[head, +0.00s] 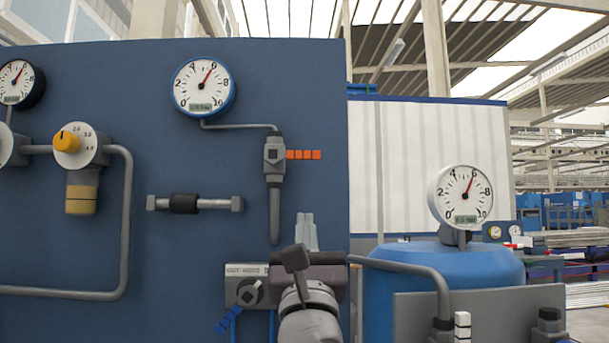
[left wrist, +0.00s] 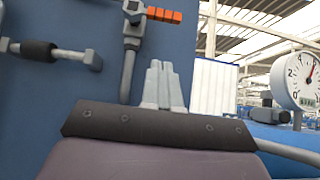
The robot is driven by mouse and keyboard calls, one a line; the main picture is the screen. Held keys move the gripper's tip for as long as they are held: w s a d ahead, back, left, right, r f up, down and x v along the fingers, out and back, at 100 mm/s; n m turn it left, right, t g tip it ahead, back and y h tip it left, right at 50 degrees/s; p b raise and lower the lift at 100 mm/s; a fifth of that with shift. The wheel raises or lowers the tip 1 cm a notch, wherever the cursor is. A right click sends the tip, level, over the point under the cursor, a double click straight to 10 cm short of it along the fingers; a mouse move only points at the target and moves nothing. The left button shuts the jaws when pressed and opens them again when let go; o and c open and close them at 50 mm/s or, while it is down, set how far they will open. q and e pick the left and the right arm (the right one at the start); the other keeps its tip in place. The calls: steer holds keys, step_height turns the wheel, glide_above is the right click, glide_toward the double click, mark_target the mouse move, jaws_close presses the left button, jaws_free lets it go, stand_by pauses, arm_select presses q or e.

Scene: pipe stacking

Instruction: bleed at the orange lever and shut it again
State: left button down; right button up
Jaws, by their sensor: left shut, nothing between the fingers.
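The orange lever (head: 304,154) sticks out level to the right from a grey valve (head: 274,154) on the blue panel. A pipe from the valve runs down and ends open-looking below it. In the left wrist view the orange lever (left wrist: 163,15) is at the top edge. My left gripper (head: 306,218) is below the lever, its fingers pointing up, shut and empty, apart from the lever. In the left wrist view the shut fingertips (left wrist: 163,68) stand right of the outlet pipe. The round gauge (head: 203,87) above the valve has its needle up and slightly right. My right gripper is not seen.
A blue lever (head: 228,318) slants down-left on a grey valve, partly behind my left arm. A yellow-knobbed regulator (head: 67,141) and a horizontal fitting (head: 190,203) are to the left. A blue tank (head: 450,268) with a gauge (head: 460,197) stands right. Space right of the lever is clear.

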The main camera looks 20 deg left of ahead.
mark_target(292, 155)
arm_select(q)
steer(key=w+a+r+p, duration=0.2)
steer(key=w+r, duration=0.2)
steer(key=r, duration=0.4)
steer(key=shift+r+p, duration=0.2)
steer(key=shift+p, duration=0.15)
